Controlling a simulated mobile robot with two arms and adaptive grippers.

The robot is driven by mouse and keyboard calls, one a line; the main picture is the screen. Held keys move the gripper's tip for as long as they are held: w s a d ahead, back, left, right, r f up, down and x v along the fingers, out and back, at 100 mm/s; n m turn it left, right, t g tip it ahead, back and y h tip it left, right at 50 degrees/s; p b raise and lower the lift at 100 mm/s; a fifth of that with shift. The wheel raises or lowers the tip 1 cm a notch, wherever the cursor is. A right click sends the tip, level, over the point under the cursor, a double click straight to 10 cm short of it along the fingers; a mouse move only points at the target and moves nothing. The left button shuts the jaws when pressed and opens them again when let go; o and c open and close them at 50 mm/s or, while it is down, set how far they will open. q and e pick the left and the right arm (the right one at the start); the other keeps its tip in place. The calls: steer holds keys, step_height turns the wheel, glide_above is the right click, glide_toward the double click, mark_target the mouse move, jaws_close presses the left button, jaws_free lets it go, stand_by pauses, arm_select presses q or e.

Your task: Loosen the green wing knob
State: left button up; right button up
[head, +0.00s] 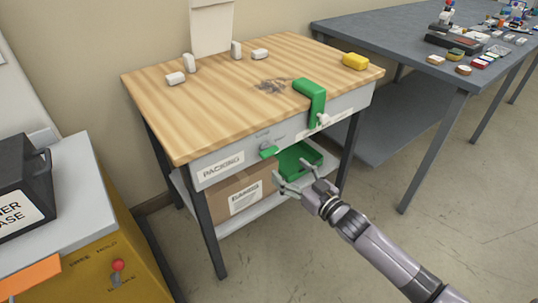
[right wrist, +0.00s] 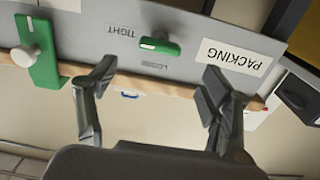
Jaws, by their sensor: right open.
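The green wing knob (head: 269,152) sits on the grey front panel of the wooden-topped packing bench. My right gripper (head: 298,180) is open and empty, in front of the bench and below and right of the knob in the head view. In the wrist view its fingers (right wrist: 158,88) are spread wide, with the knob between them and farther off, apart from both. My left gripper is not in view.
A green clamp (head: 312,92) with a white knob grips the bench edge right of the wing knob. A green bin (head: 298,158) and a cardboard box (head: 240,190) stand on the shelf below. A yellow cabinet (head: 125,270) is at left; floor in front is clear.

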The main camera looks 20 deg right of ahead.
mark_target(272, 155)
steer(key=b+x, duration=0.1)
steer(key=x, duration=0.8)
steer(key=shift+w+f, duration=0.1)
steer(key=shift+w, duration=0.1)
steer(key=shift+w+a, duration=0.2)
steer(key=shift+w, duration=0.2)
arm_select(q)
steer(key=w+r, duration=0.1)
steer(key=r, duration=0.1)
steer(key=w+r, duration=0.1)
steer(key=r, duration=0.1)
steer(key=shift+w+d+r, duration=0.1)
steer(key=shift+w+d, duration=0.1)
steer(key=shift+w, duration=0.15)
arm_select(e)
steer(key=c, duration=1.2)
steer(key=shift+o, duration=0.2)
